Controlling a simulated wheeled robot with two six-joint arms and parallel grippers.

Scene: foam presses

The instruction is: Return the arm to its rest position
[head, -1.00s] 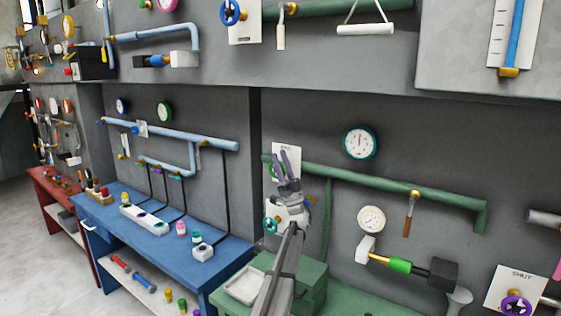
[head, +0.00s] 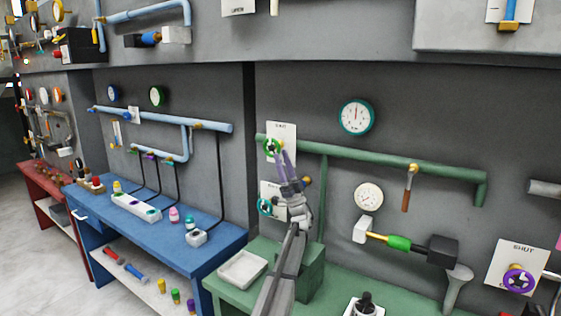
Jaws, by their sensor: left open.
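My left arm reaches up from the bottom of the head view. My left gripper (head: 284,157) is open and empty, with its fingers pointing up. The fingertips overlap the lower right of a white plate marked SHUT (head: 288,130), just right of its green valve wheel (head: 272,147). I cannot tell whether they touch the plate. A teal valve wheel (head: 264,207) on a second plate is left of the gripper's wrist, partly covered. My right gripper is not in view.
A green pipe (head: 370,161) runs along the grey wall behind the gripper, with gauges (head: 356,117) to the right. Below are a green bench (head: 235,296) with a white tray (head: 242,269) and a blue bench (head: 215,250). Open floor (head: 40,265) lies at the left.

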